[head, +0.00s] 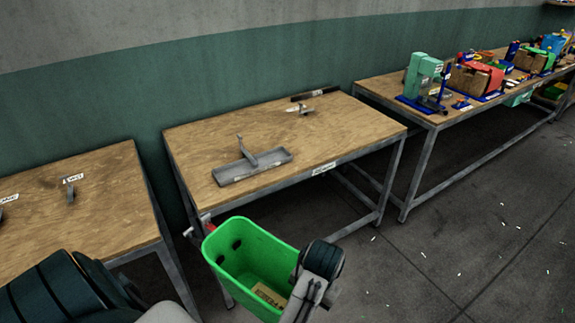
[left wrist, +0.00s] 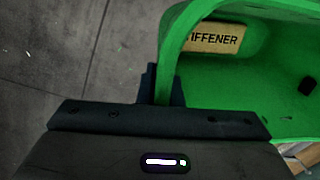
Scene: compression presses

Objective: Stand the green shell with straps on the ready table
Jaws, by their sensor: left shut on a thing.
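The green shell (head: 225,250) is an open, bin-like tub, seen from above in the head view. It is held in front of the middle table (head: 200,150), below its tabletop level, and leans somewhat. My left gripper (head: 301,285) is shut on its right-hand rim. In the left wrist view the dark fingers (left wrist: 163,88) pinch the edge of the shell (left wrist: 205,95). A tan plate (left wrist: 218,38) reading "IFFENER" lies inside the shell. Straps cannot be made out clearly. The middle table's front label is too small to read. My right gripper is not in view.
A grey tray-like fixture (head: 250,168) with an upright handle stands on the middle table, and a small metal fixture (head: 303,109) is near its back. The left table (head: 90,215) has a labelled bracket. The right table holds a pale green press (head: 422,78) and several coloured items.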

